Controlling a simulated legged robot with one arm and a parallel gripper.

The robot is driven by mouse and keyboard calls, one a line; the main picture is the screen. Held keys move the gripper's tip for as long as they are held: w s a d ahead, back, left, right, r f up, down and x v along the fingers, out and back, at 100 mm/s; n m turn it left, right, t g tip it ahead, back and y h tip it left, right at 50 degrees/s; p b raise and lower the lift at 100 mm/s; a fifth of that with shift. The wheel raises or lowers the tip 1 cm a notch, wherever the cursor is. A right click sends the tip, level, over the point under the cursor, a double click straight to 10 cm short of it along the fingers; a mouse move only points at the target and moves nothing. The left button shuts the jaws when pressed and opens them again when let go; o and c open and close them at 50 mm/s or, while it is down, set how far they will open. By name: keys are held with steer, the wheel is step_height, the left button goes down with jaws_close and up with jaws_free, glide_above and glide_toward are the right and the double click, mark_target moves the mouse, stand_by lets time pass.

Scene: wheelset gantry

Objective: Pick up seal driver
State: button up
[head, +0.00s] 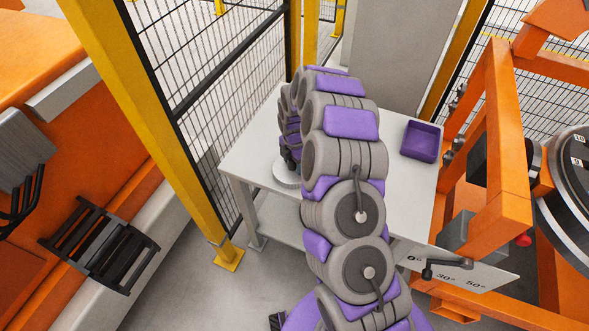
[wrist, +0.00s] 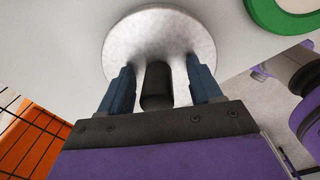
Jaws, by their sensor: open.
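The seal driver (wrist: 150,35) has a round, pale metal disc and a short black handle (wrist: 156,88). In the head view its disc (head: 286,177) sits on the left part of the light grey table (head: 240,165). My gripper (wrist: 160,76) is open, with one blue finger on each side of the black handle. Gaps show between the handle and both fingers in the wrist view. In the head view my gripper (head: 288,158) is just above the disc, partly hidden by my arm.
A purple bin (head: 420,141) stands on the table's right side. A green ring (wrist: 262,14) lies near the seal driver in the wrist view. A yellow post (head: 150,110) and black mesh fence stand left of the table. An orange frame (head: 497,140) stands to the right.

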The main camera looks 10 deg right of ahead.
mark_target(292, 170)
steer(key=shift+s+f, duration=0.55)
steer(key=shift+f, duration=0.25)
steer(key=shift+s+a+f, duration=0.2)
steer(key=shift+a+f, duration=0.15)
steer(key=shift+s+f, duration=0.15)
steer(key=shift+c, duration=0.2)
steer(key=shift+s+d, duration=0.15)
steer(key=c, duration=0.3)
steer(key=shift+w+f+g, duration=0.3)
steer(key=shift+f, duration=0.2)
steer(key=shift+c, duration=0.7)
steer(key=shift+w+a+r, duration=0.15)
steer(key=shift+a+r, duration=0.05)
steer(key=shift+a, duration=0.05)
steer(key=shift+c, duration=0.8)
steer(key=shift+w+a+r, duration=0.2)
steer(key=shift+w+a, duration=0.05)
steer(key=shift+w, duration=0.4)
steer(key=c, duration=0.4)
steer(key=shift+r, duration=0.1)
jaws_close()
steer(key=shift+d+r, duration=0.25)
steer(key=shift+d, duration=0.25)
